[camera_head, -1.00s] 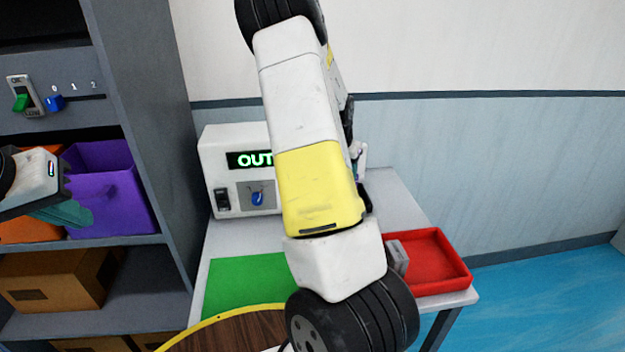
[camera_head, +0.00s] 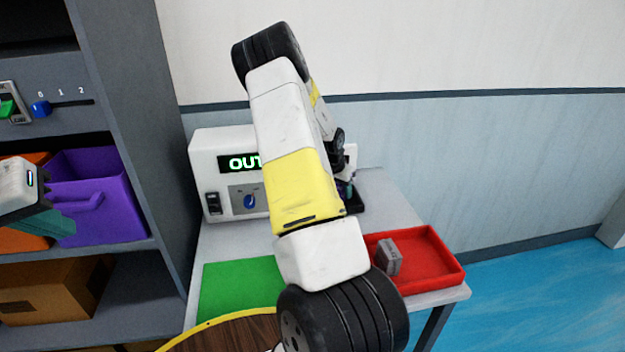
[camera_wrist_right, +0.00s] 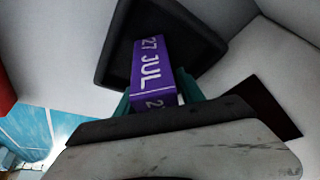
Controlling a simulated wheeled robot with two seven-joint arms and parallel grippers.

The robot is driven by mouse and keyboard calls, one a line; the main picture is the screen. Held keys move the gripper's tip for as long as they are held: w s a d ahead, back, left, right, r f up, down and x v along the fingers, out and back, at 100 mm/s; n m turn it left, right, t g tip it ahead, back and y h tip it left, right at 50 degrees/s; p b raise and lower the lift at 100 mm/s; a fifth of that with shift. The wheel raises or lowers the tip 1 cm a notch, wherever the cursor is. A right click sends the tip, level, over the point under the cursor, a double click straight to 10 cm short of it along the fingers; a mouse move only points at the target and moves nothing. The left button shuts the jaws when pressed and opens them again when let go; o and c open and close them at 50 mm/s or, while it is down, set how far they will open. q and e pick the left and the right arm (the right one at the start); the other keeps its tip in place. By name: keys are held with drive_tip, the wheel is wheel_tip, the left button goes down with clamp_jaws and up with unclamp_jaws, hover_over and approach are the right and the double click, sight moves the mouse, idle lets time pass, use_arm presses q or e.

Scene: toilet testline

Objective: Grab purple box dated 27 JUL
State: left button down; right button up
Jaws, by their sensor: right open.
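The purple box marked 27 JUL (camera_wrist_right: 150,72) shows in the right wrist view, standing in or against a black holder (camera_wrist_right: 202,38). My right gripper (camera_wrist_right: 154,97) is open, with one teal finger on each side of the box; I cannot tell whether they touch it. In the head view my right arm covers most of this spot, and only part of the black holder (camera_head: 356,201) shows beside the machine. My left gripper (camera_head: 42,222) is at the left edge, in front of the purple bin (camera_head: 112,205); its jaw opening cannot be made out.
A white machine (camera_head: 203,160) with a green "OUT" display stands on the grey table. A green mat (camera_head: 232,285) lies in front of it. A red tray (camera_head: 440,278) at the right holds a grey block (camera_head: 388,257). A shelf unit (camera_head: 128,90) stands at the left.

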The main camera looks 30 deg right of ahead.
clamp_jaws()
